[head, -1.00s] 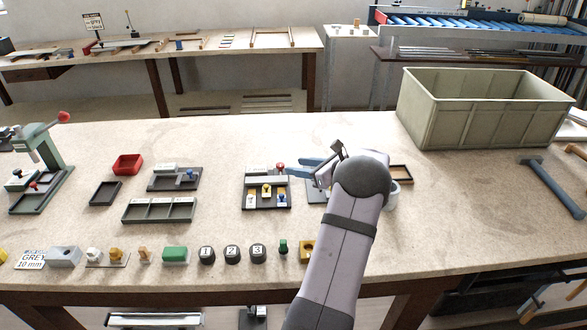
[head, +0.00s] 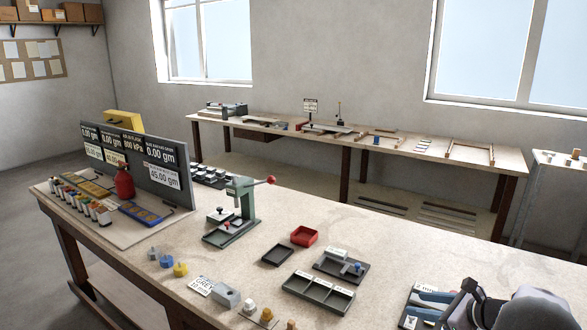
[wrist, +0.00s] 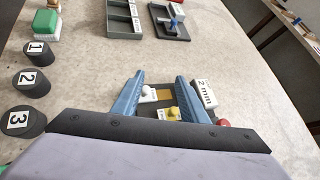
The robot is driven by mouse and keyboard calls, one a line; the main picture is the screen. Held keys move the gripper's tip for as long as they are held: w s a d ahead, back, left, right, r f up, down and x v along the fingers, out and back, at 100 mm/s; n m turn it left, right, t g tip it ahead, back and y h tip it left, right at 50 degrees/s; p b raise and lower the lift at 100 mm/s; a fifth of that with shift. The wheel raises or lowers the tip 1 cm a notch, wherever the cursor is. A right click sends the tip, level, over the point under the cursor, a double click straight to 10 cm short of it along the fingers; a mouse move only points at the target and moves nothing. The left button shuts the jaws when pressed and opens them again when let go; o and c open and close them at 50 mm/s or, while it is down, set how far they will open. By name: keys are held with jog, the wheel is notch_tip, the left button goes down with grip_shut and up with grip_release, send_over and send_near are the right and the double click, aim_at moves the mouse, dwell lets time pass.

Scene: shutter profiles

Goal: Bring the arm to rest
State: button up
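My gripper (wrist: 160,78) shows in the wrist view with its two blue fingers apart. In the head view my gripper (head: 421,302) is at the bottom right, beside my wrist. A dark tray (head: 411,319) lies under the fingers there, partly cut off and partly hidden. In the wrist view a yellow-knobbed piece (wrist: 174,114) and a white-knobbed piece (wrist: 147,91) show between the fingers, below them. I see nothing held. A block marked 2 mm (wrist: 205,93) lies just right of the right finger, with a red knob (wrist: 223,124) near it.
A green press (head: 236,215), a red bin (head: 304,236), a divided tray (head: 318,294) and a tray with a blue knob (head: 341,266) stand on the bench. Display panels (head: 135,160) stand at the bench's far left.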

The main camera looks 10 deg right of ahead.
jog(key=a+n+g, duration=0.1)
jog(key=a+n, duration=0.1)
jog(key=a, duration=0.4)
jog(key=s+a+n+g+y, duration=0.1)
jog(key=a+n+g, duration=0.1)
jog(key=a, duration=0.4)
jog(key=a+n+g+y, duration=0.1)
jog(key=a+n, duration=0.3)
jog(key=a, duration=0.2)
jog(key=shift+s+r, duration=0.1)
jog(key=shift+s, duration=0.25)
jog(key=s+a+n+g, duration=0.1)
jog(key=a, duration=0.1)
jog(key=s+a+n+g, duration=0.1)
jog(key=s+a+n, duration=0.1)
jog(key=a, duration=0.1)
jog(key=s+a+n+g+p, duration=0.1)
jog(key=s+a+n, duration=0.1)
jog(key=a, duration=0.1)
jog(key=shift+f, duration=0.3)
jog(key=s+a+f+n+g+h+p, duration=0.1)
jog(key=s+a+n+g+h, duration=0.1)
jog(key=s+n, duration=0.5)
jog(key=s+a+f+n+g+h+p, duration=0.1)
jog(key=s+a+n+h, duration=0.2)
jog(key=s+n, duration=0.5)
jog(key=shift+s+a+n+g+h, duration=0.25)
jog(key=shift+a+n+g+h, duration=0.15)
jog(key=shift+a+n, duration=0.35)
